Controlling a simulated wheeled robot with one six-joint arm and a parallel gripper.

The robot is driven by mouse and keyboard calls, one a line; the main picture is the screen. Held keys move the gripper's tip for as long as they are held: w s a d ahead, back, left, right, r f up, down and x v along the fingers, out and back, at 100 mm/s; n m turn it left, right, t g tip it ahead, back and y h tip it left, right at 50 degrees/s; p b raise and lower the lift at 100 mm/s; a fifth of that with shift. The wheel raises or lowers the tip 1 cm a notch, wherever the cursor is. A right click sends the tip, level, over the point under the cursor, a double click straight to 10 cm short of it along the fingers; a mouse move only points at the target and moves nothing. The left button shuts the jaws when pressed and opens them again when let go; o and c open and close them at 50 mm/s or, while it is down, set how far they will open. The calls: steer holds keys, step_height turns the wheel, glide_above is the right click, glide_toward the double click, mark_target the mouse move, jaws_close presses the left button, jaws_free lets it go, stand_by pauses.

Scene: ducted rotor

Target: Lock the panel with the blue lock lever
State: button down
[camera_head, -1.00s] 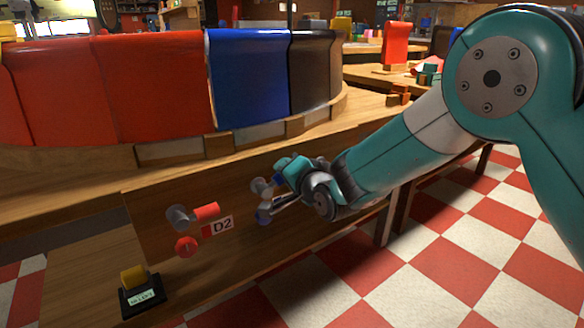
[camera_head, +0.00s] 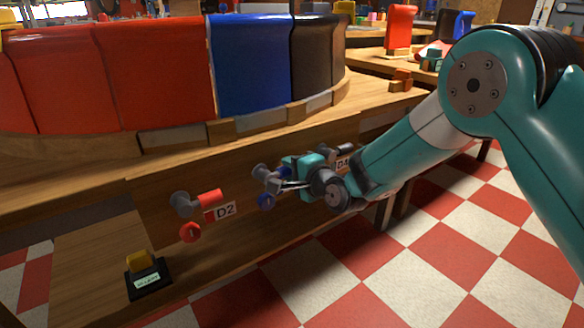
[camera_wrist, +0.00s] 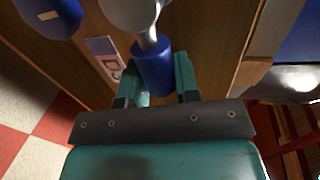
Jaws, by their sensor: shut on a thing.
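The blue lock lever (camera_head: 281,172) sticks out from a grey pivot (camera_head: 262,174) on the wooden panel front, pointing right in the head view. In the wrist view its blue cylindrical handle (camera_wrist: 153,68) lies between the two teal fingers of my gripper (camera_wrist: 160,82). My gripper (camera_head: 287,183) is shut on this handle; the fingers partly cover it in the head view. A blue round knob (camera_head: 266,201) sits just below the pivot.
To the left, a red lever (camera_head: 208,197), a red knob (camera_head: 190,233) and a D2 label (camera_head: 220,212) are on the same front. A yellow button on a black base (camera_head: 148,274) sits lower left. Red and blue curved panels (camera_head: 250,65) stand above. The checkered floor is open at right.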

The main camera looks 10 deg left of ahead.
steer(key=c, duration=0.8)
jaws_free()
steer(key=shift+f, duration=0.1)
steer(key=shift+c, duration=0.2)
steer(key=shift+s+d+r, duration=0.2)
steer(key=shift+s+d, duration=0.15)
steer(key=shift+d, duration=0.05)
steer(key=v, duration=1.6)
steer(key=shift+s+b, duration=0.15)
steer(key=shift+b, duration=0.3)
steer(key=shift+r, duration=0.1)
